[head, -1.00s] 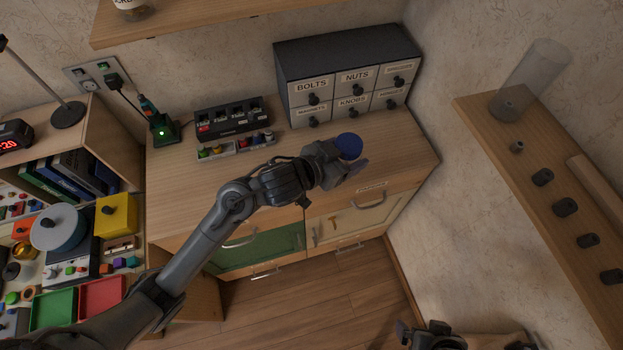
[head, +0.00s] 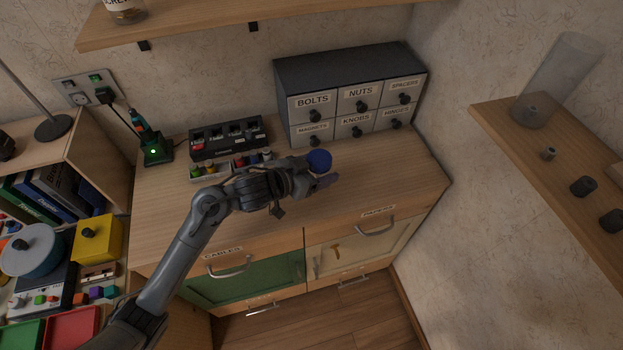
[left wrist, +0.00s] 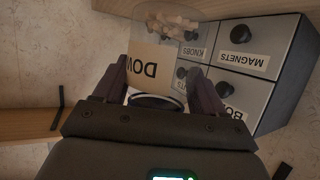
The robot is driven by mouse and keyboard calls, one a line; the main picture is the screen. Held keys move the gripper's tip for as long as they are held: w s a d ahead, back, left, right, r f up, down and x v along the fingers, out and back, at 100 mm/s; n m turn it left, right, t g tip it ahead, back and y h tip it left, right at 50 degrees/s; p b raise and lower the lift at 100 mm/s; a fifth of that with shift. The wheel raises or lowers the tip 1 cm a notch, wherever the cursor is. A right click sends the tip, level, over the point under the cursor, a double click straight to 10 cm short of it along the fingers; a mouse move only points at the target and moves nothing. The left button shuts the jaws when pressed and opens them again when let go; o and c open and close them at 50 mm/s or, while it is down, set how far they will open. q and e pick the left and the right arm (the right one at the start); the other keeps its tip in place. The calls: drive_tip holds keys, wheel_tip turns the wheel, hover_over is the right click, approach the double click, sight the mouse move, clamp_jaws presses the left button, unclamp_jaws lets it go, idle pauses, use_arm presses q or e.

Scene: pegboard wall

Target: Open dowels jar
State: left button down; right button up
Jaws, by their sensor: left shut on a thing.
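The dowels jar is clear with a pale label (left wrist: 153,68) reading "DOW". Small wooden pieces (left wrist: 172,22) show inside it in the left wrist view, where everything appears upside down. Its round blue lid (head: 319,160) shows from above in the head view and seems to be on the jar. My left gripper (head: 318,177) is shut on the jar, one finger on each side, above the counter near the drawer cabinet. The jar's body is mostly hidden in the head view, and I cannot tell its height above the counter. My right gripper is not in view.
The labelled drawer cabinet (head: 345,68) stands behind, at the counter's back. A charger rack (head: 228,137) and a tray of small coloured parts (head: 232,165) lie left of it. The right part of the counter (head: 395,170) is clear. A wall shelf (head: 500,118) is at right.

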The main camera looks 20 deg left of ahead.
use_arm(q)
drive_tip(key=shift+w+a+f, duration=0.2)
drive_tip(key=shift+a+f, duration=0.2)
drive_tip(key=shift+a, duration=0.15)
drive_tip(key=shift+w+a+f, duration=0.2)
drive_tip(key=shift+a+f, duration=0.15)
drive_tip(key=shift+a, duration=0.2)
drive_tip(key=shift+f+b, duration=0.95)
drive_tip(key=shift+f, duration=1)
drive_tip(key=shift+c, duration=0.4)
unclamp_jaws()
drive_tip(key=shift+f, duration=0.15)
